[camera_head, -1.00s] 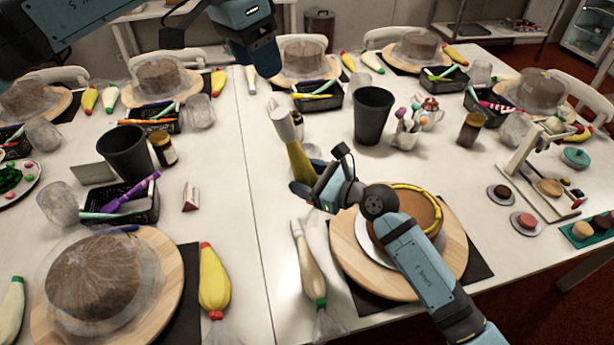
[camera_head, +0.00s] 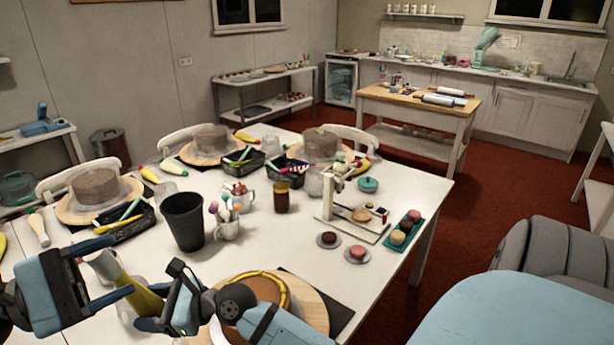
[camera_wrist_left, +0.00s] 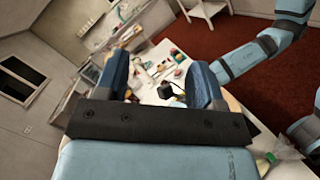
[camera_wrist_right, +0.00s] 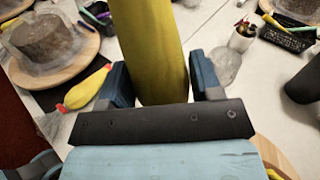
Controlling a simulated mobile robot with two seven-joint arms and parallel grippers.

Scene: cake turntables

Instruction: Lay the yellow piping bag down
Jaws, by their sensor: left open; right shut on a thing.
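The yellow piping bag (camera_head: 143,300) is held by my right gripper (camera_head: 160,318), above the table beside the cake turntable. In the right wrist view the yellow bag (camera_wrist_right: 152,50) stands up between the two blue fingers (camera_wrist_right: 158,82). My left gripper (camera_head: 100,268) is close to the bag at the lower left, its fingers apart. In the left wrist view its fingers (camera_wrist_left: 162,85) are spread with nothing gripped between them. The cake with a yellow piped ring (camera_head: 268,288) is on the wooden turntable (camera_head: 312,312), partly hidden by my right arm.
Another yellow piping bag (camera_wrist_right: 88,88) lies on the table in the right wrist view.

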